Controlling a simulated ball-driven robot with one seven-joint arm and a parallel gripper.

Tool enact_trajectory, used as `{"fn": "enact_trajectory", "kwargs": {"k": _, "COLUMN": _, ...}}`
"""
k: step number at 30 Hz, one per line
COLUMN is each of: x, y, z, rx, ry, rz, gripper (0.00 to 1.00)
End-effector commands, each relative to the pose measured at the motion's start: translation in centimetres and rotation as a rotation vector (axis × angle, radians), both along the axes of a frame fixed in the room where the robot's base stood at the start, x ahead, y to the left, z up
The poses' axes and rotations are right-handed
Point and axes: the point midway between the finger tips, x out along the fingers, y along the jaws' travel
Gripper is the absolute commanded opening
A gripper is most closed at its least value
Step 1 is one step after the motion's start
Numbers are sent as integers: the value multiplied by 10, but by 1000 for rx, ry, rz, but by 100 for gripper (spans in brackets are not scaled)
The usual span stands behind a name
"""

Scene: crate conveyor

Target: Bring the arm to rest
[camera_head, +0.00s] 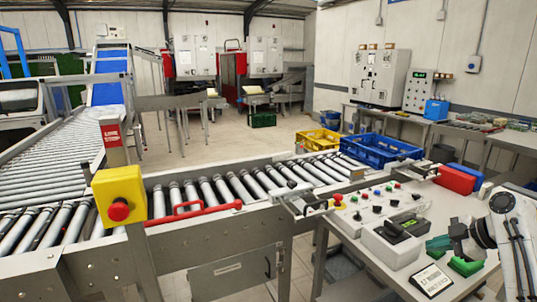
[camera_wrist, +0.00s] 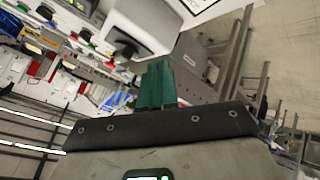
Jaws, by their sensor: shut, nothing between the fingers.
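My arm (camera_head: 508,235) comes in at the right edge of the body camera view, a white link bent over the right end of the control table. The gap between gripper and table is hard to judge.
A grey control box (camera_head: 397,236) with a dark handle and a tablet (camera_head: 432,280) lie close to my gripper. A red box (camera_head: 457,179) and blue crate (camera_head: 381,151) stand behind. The roller conveyor (camera_head: 215,195) runs left.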

Motion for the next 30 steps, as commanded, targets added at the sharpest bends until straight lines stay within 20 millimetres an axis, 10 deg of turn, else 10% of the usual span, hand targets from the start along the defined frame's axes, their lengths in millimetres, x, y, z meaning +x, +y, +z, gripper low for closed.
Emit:
{"fn": "enact_trajectory", "kwargs": {"k": 17, "x": -54, "y": 84, "z": -107, "rx": 118, "ry": 235, "rz": -187, "gripper": 0}}
{"fn": "enact_trajectory", "kwargs": {"k": 30, "x": -226, "y": 187, "z": -224, "rx": 197, "ry": 597, "rz": -648, "gripper": 0}}
